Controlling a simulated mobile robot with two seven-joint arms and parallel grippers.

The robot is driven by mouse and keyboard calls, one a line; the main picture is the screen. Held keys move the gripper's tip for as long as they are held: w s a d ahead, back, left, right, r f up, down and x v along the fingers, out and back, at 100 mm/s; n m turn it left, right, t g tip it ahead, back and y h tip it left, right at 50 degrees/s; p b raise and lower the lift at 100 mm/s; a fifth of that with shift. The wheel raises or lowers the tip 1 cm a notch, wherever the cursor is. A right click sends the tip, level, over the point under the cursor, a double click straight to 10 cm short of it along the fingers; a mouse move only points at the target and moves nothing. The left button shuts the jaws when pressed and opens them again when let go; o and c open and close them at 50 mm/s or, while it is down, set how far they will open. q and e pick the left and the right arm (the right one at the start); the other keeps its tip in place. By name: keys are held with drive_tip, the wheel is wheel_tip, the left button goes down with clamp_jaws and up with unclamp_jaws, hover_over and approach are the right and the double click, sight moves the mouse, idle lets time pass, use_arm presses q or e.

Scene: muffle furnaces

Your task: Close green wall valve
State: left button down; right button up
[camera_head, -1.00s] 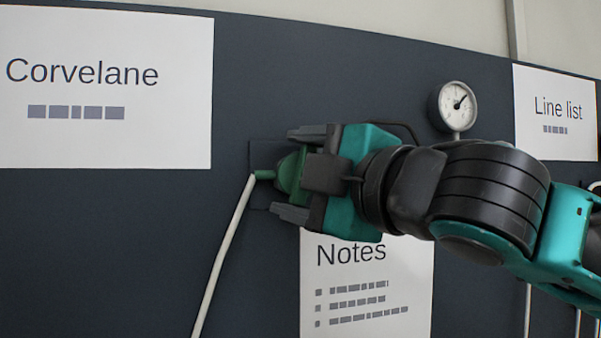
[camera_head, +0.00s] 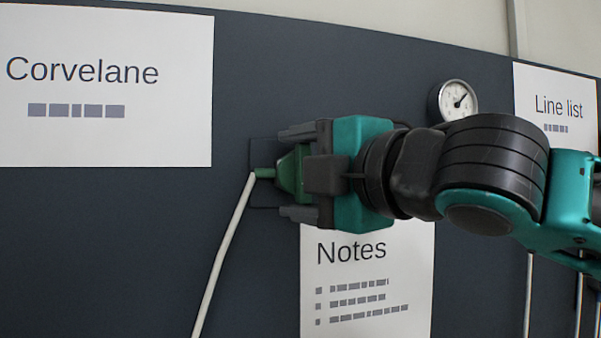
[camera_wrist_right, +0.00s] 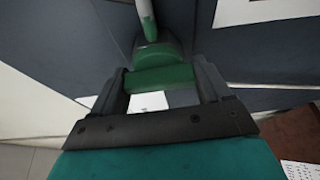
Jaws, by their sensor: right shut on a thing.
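The green wall valve (camera_head: 288,173) sits on the dark wall panel in the head view, with a white pipe (camera_head: 222,258) running down from its left side. My right gripper (camera_head: 290,172) comes in from the right and is shut on the valve's green handle, one finger above and one below. The gripper body hides part of the handle. In the right wrist view the green handle (camera_wrist_right: 160,78) lies between the two dark fingers, with the valve stub and pipe beyond it. My left gripper is in neither view.
A pressure gauge (camera_head: 457,101) is on the panel above my right arm. Paper signs are fixed around the valve: Corvelane (camera_head: 105,125) at left, Notes (camera_head: 365,285) below, Line list (camera_head: 556,108) at right.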

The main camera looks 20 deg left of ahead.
drive_tip(key=o, duration=1)
drive_tip(key=shift+c, duration=0.2)
drive_tip(key=shift+d, duration=0.1)
drive_tip(key=b+v, duration=0.1)
drive_tip(key=v, duration=1.1)
drive_tip(key=shift+s+d, duration=0.25)
drive_tip(key=shift+d, duration=0.05)
